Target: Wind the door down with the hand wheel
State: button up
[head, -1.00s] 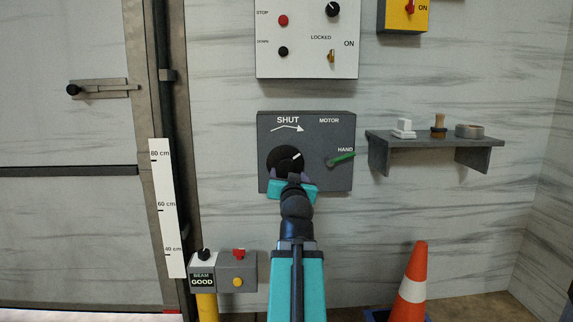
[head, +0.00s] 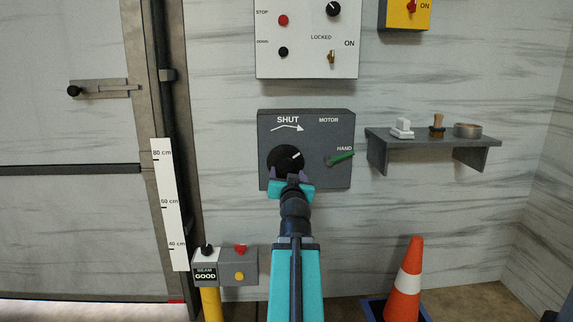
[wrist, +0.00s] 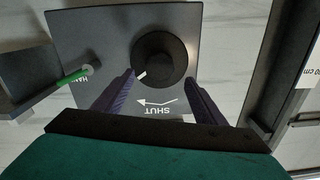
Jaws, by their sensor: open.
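The hand wheel (head: 284,158) is a round black disc with a white mark, on a grey box (head: 332,180) marked SHUT with an arrow pointing right. The mark points to the upper right. My gripper (head: 291,176) is in front of the wheel's lower part and hides some of it. In the wrist view the wheel (wrist: 160,50) shows between and beyond the two open fingers (wrist: 160,80); I cannot tell whether they touch it. A green lever (head: 341,159) points to HAND. The door (head: 70,235) is at the left, with a bright gap under its bottom edge.
A white panel (head: 307,60) is above the box, and a shelf (head: 420,146) with small items is to its right. A beam box (head: 205,264) on a yellow post, a height scale (head: 168,205) and an orange cone (head: 406,285) stand lower down.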

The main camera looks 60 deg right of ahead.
aim_at(286, 167)
jog(key=p, duration=0.2)
jog(key=shift+w+d+r+p, duration=0.15)
jog(key=shift+d+p, duration=0.15)
jog(key=shift+p, duration=0.05)
jog(key=w+d+p, duration=0.1)
jog(key=p, duration=0.1)
jog(key=shift+r+p, duration=0.1)
jog(key=shift+p, duration=0.3)
jog(key=shift+d+p, duration=0.1)
jog(key=shift+p, duration=0.2)
jog(key=d+p, duration=0.1)
jog(key=p, duration=0.1)
jog(key=shift+w+p, duration=0.3)
jog(key=shift+p, duration=0.1)
jog(key=shift+w+d+f, duration=0.1)
jog(key=shift+d+f, duration=0.1)
jog(key=shift+x, duration=1.2)
jog(key=c, duration=1)
